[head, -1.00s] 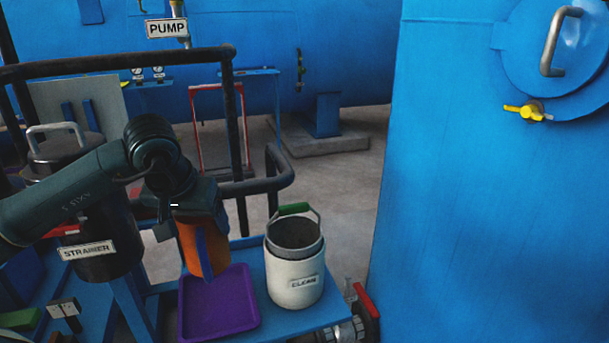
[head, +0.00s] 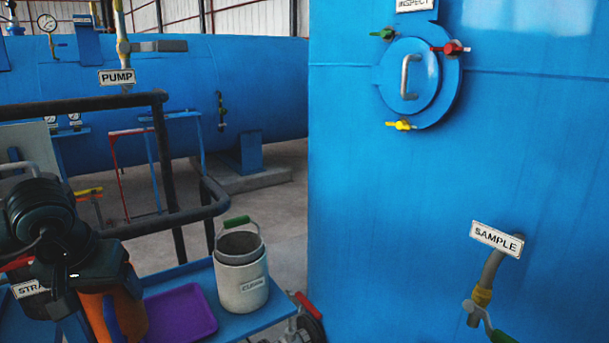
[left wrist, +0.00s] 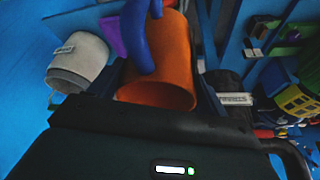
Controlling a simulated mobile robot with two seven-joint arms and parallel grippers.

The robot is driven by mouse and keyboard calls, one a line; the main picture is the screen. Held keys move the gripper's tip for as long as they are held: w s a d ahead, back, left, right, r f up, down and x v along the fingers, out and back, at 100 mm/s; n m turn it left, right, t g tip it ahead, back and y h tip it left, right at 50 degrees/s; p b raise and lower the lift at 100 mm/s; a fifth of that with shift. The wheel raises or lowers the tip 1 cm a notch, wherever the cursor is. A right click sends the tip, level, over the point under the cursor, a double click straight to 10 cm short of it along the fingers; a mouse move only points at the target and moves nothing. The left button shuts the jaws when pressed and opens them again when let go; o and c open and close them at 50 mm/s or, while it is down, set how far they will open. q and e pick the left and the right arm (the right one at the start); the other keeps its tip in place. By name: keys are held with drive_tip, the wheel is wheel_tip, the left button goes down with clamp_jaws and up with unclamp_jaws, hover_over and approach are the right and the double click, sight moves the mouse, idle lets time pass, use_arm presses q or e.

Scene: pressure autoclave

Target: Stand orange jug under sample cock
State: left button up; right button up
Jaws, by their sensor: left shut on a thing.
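The orange jug (head: 128,312) with a blue handle is at the lower left of the head view. My left gripper (head: 88,275) is shut on it, and the jug hangs upright beside the purple tray. In the left wrist view the jug (left wrist: 168,75) is between the fingers, with its open mouth towards the camera. The sample cock (head: 480,295) is on the blue vessel at the lower right, under the SAMPLE sign (head: 496,239). It has a yellow collar and a green-tipped lever. The space below it is out of the picture. My right gripper is not in view.
A purple tray (head: 182,314) and a white CLEAN pail (head: 242,285) with a green handle stand on the blue bench (head: 195,272). A dark pipe rail (head: 170,222) runs behind them. A red-handled valve (head: 308,306) sits between bench and vessel (head: 400,200).

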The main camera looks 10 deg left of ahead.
use_arm(q)
drive_tip(key=m+p, duration=0.2)
hover_over(145, 317)
drive_tip(key=s+d, duration=0.4)
wheel_tip(145, 317, down, 3)
drive_tip(key=s+d+f+m+h+p, duration=0.1)
drive_tip(key=s+d+f+p, duration=0.1)
drive_tip(key=d, duration=0.8)
drive_tip(key=shift+s+f+m, duration=0.3)
drive_tip(key=shift+s+f, duration=0.2)
drive_tip(key=shift+s, duration=0.25)
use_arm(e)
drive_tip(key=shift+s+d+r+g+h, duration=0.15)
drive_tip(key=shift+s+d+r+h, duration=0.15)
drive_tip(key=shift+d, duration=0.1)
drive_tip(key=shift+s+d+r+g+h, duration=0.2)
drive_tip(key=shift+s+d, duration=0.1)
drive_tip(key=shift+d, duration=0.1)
use_arm(q)
drive_tip(key=shift+a, duration=0.1)
